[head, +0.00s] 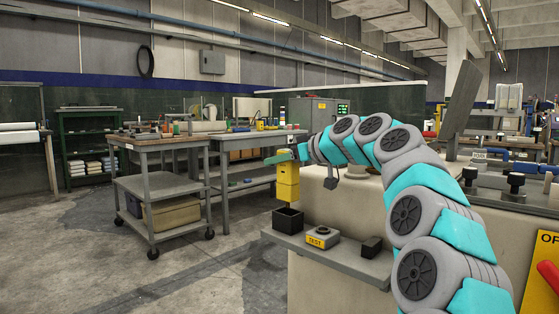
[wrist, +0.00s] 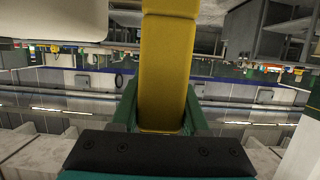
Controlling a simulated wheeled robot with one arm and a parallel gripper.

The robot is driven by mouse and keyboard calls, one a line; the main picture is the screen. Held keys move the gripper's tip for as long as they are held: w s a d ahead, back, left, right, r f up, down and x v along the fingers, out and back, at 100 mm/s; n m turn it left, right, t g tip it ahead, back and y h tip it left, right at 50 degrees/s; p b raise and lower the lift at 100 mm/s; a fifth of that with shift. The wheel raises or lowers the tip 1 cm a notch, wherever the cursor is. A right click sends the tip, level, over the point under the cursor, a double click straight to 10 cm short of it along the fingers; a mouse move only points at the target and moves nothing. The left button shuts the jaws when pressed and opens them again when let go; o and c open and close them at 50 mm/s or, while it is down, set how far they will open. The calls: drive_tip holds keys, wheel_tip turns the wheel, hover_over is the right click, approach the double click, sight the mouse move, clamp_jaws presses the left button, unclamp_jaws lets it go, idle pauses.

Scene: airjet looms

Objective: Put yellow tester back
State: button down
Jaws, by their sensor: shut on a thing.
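The yellow tester (head: 287,183) hangs upright below my gripper (head: 279,157), which is shut on its upper part. In the wrist view the yellow tester (wrist: 168,70) runs between the green fingers of my gripper (wrist: 162,118). In the head view its lower end is right over the open-topped black holder (head: 288,220). I cannot tell whether the tip is just above the rim or slightly inside. The black holder stands at the left end of a grey shelf (head: 345,262) on the machine's side.
On the same shelf, right of the holder, are a grey device with a yellow TEST label (head: 322,238) and a small black block (head: 371,247). The pale machine body (head: 335,208) rises behind the shelf. A cart (head: 155,185) and a workbench (head: 245,190) stand further back left.

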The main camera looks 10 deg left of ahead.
sight(280, 181)
idle(0.4)
drive_tip(key=shift+f+b, duration=2.7)
drive_tip(key=shift+f, duration=0.2)
unclamp_jaws()
drive_tip(key=shift+d+r, duration=0.1)
drive_tip(key=shift+b+v, duration=1.05)
drive_tip(key=shift+v, duration=3.85)
